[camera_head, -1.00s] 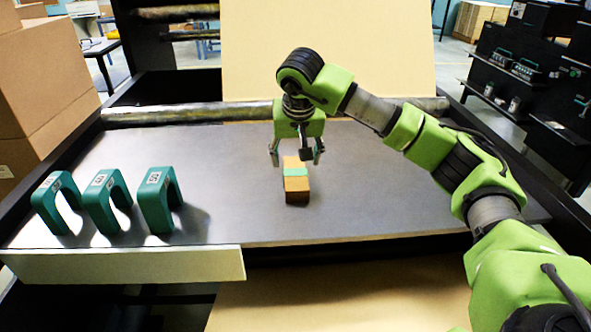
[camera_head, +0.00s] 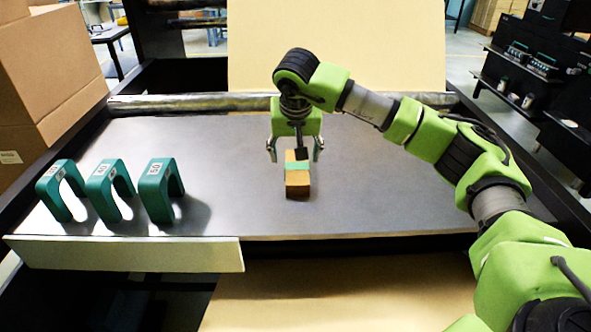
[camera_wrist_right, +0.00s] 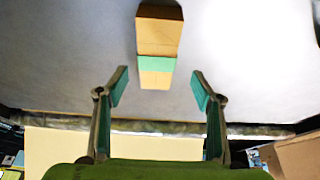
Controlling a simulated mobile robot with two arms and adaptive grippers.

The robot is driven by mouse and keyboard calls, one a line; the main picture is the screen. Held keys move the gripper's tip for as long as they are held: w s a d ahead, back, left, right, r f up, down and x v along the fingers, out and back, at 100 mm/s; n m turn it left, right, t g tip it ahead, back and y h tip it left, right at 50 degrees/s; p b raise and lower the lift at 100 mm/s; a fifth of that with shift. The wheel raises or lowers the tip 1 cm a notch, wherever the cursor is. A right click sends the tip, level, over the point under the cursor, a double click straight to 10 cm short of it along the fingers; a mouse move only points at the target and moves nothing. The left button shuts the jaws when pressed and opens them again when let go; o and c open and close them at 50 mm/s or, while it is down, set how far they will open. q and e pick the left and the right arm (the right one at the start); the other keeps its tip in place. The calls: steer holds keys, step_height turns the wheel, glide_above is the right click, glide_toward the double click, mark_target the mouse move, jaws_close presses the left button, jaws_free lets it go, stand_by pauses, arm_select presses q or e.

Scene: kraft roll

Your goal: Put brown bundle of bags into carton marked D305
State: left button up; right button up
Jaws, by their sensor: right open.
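The brown bundle of bags (camera_head: 297,184) is a small block with a green band, lying on the grey tabletop (camera_head: 400,190). My right gripper (camera_head: 296,158) is open, with its fingers to either side of and above the far end of the bundle. In the right wrist view the bundle (camera_wrist_right: 158,32) lies beyond and between the two open fingertips (camera_wrist_right: 158,88), and nothing is held. No carton marked D305 can be read in these views. My left gripper is out of view.
Three green arch-shaped pieces (camera_head: 155,190) with white labels stand at the left of the table. Large cardboard boxes (camera_head: 50,70) are at the far left. A metal roller (camera_head: 180,104) runs along the back edge. The table right of the bundle is clear.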

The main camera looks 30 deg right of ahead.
mark_target(297, 166)
steer(key=shift+w+d+f, duration=0.1)
steer(key=shift+d+f, duration=0.2)
steer(key=shift+f, duration=0.15)
steer(key=shift+d+f, duration=0.2)
steer(key=p+x, duration=0.1)
steer(key=x, duration=0.3)
steer(key=shift+a+f+p, duration=0.2)
steer(key=shift+f+p, duration=0.05)
steer(key=shift+p, duration=0.1)
steer(key=shift+w+d+f, duration=0.1)
steer(key=shift+d+f, duration=0.05)
steer(key=shift+f, duration=0.1)
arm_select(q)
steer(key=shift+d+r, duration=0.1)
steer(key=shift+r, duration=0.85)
arm_select(e)
steer(key=c, duration=1.4)
steer(key=shift+r, duration=0.15)
